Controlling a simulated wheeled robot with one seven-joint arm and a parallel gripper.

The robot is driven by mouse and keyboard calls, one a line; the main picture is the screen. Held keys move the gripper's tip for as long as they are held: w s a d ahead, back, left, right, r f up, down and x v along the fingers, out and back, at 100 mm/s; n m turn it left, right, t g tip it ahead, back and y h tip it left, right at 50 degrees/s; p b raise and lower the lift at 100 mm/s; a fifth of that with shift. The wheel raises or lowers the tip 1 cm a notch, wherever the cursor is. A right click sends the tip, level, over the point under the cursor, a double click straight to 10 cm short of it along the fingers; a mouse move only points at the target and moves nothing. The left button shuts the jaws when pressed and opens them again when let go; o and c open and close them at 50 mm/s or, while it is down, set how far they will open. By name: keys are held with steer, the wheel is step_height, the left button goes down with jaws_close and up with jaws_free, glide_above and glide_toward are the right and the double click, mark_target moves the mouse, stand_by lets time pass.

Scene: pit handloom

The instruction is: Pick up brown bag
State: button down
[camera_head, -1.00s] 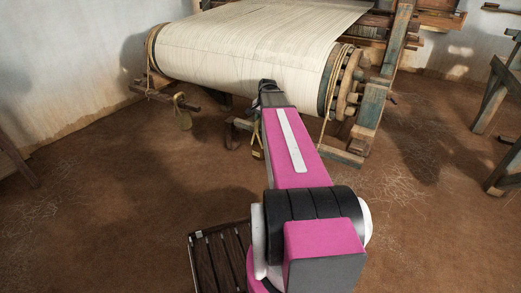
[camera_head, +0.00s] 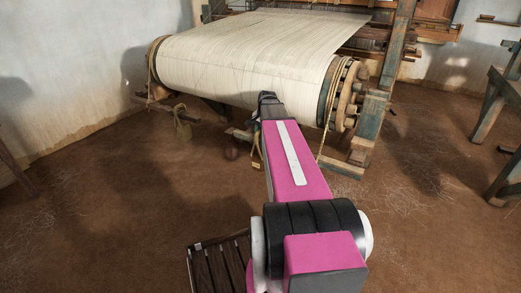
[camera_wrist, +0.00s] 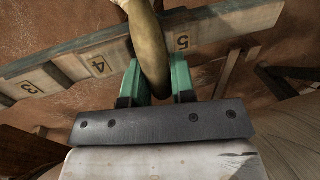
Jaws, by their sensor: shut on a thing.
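The brown bag (camera_wrist: 152,50) shows in the wrist view as a smooth, long olive-brown shape running up out of the top edge. My gripper (camera_wrist: 157,78) has its two green fingers shut on it, one finger on each side. The bag's upper end is cut off by the frame. In the head view my gripper is hidden behind my own pink arm, near the front of the loom's cloth roll, so I cannot make out the held bag there.
A wooden beam (camera_wrist: 85,66) numbered 3, 4 and 5 passes just behind the bag. The cloth roll (camera_head: 240,70) lies ahead. Bare floor lies both sides.

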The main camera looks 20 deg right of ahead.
steer(key=shift+r, duration=0.1)
steer(key=shift+r, duration=1.75)
steer(key=s+a, duration=1.1)
steer(key=a, duration=0.3)
steer(key=shift+a, duration=0.15)
steer(key=shift+f, duration=0.1)
